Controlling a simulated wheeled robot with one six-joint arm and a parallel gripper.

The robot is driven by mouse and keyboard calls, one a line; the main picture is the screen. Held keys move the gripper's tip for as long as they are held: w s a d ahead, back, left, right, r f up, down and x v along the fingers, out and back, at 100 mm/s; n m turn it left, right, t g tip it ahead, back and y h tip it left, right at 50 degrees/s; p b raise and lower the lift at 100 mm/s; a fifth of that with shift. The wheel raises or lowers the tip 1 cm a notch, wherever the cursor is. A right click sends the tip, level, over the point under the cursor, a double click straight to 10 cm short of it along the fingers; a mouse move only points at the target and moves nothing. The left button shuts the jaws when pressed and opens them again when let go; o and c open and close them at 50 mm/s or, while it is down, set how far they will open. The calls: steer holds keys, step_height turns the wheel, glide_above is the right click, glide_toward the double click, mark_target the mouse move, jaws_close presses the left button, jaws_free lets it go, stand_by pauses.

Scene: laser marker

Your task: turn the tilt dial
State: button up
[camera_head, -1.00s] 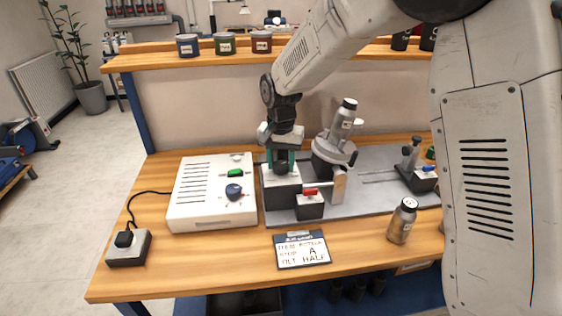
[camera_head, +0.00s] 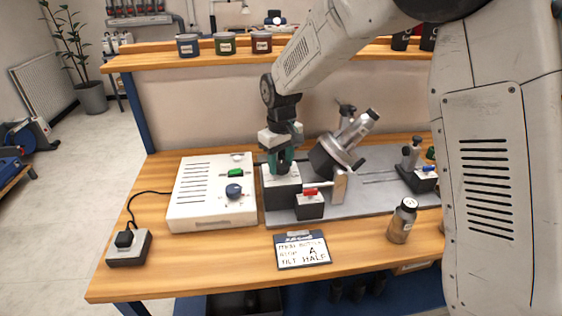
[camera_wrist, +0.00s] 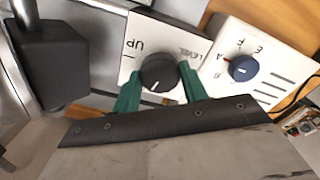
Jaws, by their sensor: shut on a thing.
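The tilt dial is a round black knob with a white pointer line (camera_wrist: 158,74), on a white panel (camera_wrist: 130,66) marked UP and LEVEL. Its pointer lies between the two words. My gripper (camera_wrist: 160,86) has green fingers shut on the dial, one on each side. In the head view my gripper (camera_head: 281,166) points down onto the white-topped block (camera_head: 284,180), and its fingers hide the dial. To its right, the tilting holder (camera_head: 328,158) leans over with a silver bottle (camera_head: 364,122) slanting to the upper right.
A white control box (camera_head: 195,195) with a blue knob (camera_head: 234,191) stands left. A red-switch block (camera_head: 310,205) and a card reading TILT HALF (camera_head: 302,250) lie in front. A loose bottle (camera_head: 403,221) stands right. A clamp post (camera_head: 411,155) stands behind it.

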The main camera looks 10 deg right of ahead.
mark_target(281, 164)
steer(key=shift+n, duration=1.2)
steer(key=o, duration=1)
steer(key=shift+r, duration=3.95)
step_height(281, 164, up, 7)
